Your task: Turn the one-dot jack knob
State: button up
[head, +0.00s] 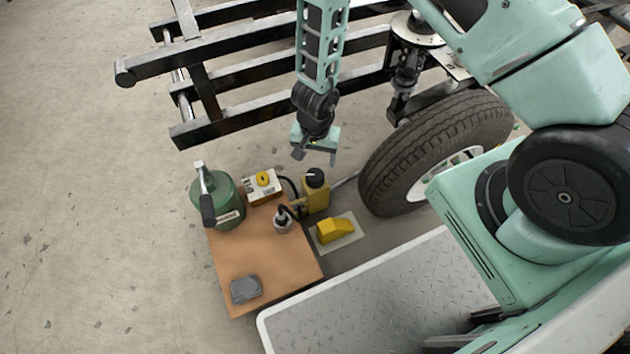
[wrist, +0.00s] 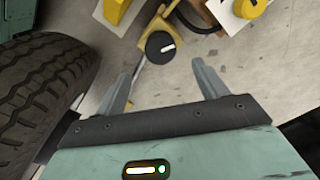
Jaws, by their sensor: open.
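A black round knob (head: 315,177) with a white line on its top sits on a yellow jack body (head: 316,199), at the back right of a brown board. The knob also shows in the wrist view (wrist: 160,47), just beyond my fingertips and roughly centred between them. No dot mark on it can be made out. My gripper (head: 316,158) hangs above and slightly behind the knob in the head view, pointing down. It is open and empty, its two fingers (wrist: 162,78) spread and apart from the knob.
A large tyre (head: 432,150) stands close right of the jack. A white box with a yellow knob (head: 263,179), a green canister (head: 226,203) and a small metal fitting (head: 282,221) are to the left. A yellow wedge (head: 336,230) lies in front. Black frame rails (head: 240,74) run behind.

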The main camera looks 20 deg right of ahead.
aim_at(315, 175)
notch_tip(315, 175, down, 10)
jog(key=b, duration=0.6)
jog(key=shift+f, duration=0.1)
jog(key=c, duration=1)
jog(key=shift+m, duration=0.4)
jog(key=m+p, duration=0.3)
jog(key=shift+r+m, duration=0.25)
jog(key=shift+m, duration=0.05)
jog(key=shift+f+m+p, duration=0.15)
jog(key=shift+m+p, duration=1.65)
jog(key=shift+m, duration=0.4)
